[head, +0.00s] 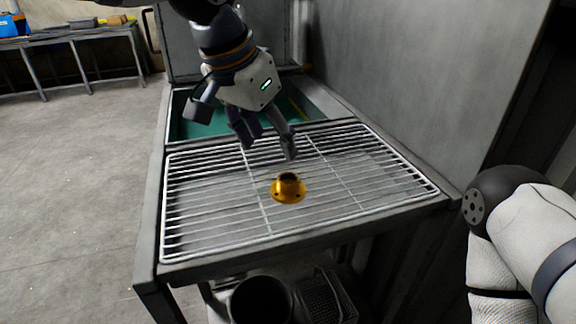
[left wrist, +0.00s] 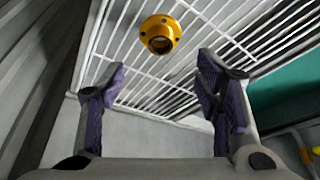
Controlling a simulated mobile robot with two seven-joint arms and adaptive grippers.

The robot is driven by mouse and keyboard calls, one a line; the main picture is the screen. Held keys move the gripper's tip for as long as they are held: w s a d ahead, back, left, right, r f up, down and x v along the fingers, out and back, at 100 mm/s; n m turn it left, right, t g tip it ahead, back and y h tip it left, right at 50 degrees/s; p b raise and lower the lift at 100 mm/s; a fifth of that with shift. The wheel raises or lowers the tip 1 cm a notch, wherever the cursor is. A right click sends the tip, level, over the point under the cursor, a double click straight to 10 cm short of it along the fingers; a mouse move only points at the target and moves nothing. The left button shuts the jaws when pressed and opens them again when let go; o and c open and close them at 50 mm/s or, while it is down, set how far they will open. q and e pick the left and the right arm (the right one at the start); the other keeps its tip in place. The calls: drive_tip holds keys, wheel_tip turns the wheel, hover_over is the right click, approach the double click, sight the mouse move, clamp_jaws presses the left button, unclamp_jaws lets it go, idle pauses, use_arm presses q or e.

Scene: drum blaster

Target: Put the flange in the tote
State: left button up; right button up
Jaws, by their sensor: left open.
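The gold flange (head: 288,189) lies flat on the wire rack (head: 213,215), collar up, near the rack's middle. It also shows at the top of the left wrist view (left wrist: 160,34), beyond the fingertips and between their lines. My left gripper (head: 268,149) is open and empty above the back part of the rack, behind the flange and apart from it. Its two purple-padded fingers (left wrist: 163,82) stand wide apart in the left wrist view. I cannot tell for certain which container is the tote; a blue bin (head: 12,25) sits on the far left table. My right gripper is out of view.
A green-floored basin (head: 190,125) lies behind the rack. A grey wall (head: 405,75) rises along the right. A dark bucket (head: 260,300) and a wire basket (head: 325,298) stand below. The floor (head: 75,190) at left is clear up to a far table (head: 75,36).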

sight(287, 179)
use_arm(q)
drive_tip(key=b+x, duration=0.1)
drive_tip(key=x, duration=1)
drive_tip(key=shift+r, duration=0.1)
clamp_jaws()
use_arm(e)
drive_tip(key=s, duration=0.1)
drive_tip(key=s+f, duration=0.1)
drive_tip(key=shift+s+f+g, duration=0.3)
